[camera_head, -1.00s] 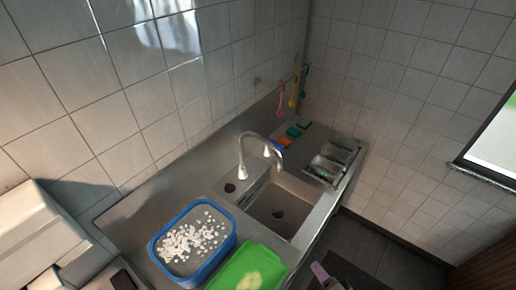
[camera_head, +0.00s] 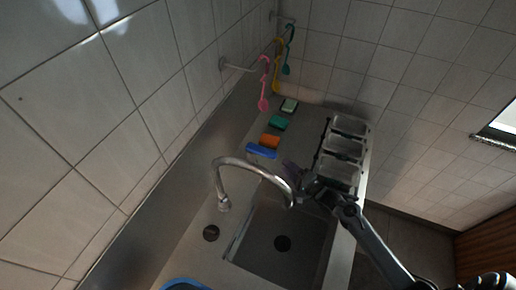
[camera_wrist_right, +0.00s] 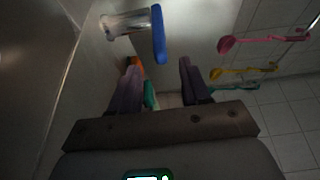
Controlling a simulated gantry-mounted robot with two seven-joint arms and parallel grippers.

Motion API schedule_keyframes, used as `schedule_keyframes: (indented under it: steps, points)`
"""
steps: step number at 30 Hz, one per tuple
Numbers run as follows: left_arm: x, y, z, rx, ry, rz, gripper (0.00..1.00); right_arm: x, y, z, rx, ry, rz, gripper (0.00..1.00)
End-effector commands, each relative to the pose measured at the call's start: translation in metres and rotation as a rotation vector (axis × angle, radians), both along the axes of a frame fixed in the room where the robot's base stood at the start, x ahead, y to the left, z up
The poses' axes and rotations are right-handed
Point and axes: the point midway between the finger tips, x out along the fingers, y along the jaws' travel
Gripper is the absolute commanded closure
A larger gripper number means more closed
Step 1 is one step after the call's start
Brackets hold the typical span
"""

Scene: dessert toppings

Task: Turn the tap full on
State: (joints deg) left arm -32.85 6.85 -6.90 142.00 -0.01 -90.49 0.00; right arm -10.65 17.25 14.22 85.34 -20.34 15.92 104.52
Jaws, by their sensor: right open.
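The silver tap (camera_head: 250,165) arches over the grey sink (camera_head: 262,262), its thick end at the left and its curved end at the right. I cannot make out a handle clearly in the head view. My left gripper is not in view.
Blue (camera_head: 261,151), orange (camera_head: 270,140) and green (camera_head: 278,123) sponges lie by the wall. Pink (camera_head: 264,88), yellow (camera_head: 277,70) and teal (camera_head: 288,50) utensils hang above. Metal trays (camera_head: 343,147) stand at the right. A blue tub rim (camera_head: 185,284) shows below.

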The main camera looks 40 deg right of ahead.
Motion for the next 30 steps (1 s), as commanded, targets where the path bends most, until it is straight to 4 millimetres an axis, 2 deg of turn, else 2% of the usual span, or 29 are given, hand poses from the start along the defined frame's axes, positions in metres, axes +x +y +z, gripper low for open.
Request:
schedule_keyframes:
  steps: [1,5,11,22,30]
  points:
    - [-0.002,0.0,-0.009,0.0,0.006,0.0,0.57,0.004,0.0,-0.004,-0.002,-0.007,0.001,0.53]
    - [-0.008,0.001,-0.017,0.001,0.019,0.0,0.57,0.012,0.0,-0.001,-0.004,-0.021,0.001,0.53]
    - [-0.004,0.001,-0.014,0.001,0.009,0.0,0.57,0.034,0.003,0.002,-0.004,-0.025,0.002,0.53]
    - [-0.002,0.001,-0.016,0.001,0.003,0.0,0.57,0.092,0.012,0.002,-0.004,-0.024,0.001,0.53]
    - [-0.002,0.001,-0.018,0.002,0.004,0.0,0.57,0.114,0.016,0.001,-0.004,-0.022,0.002,0.53]
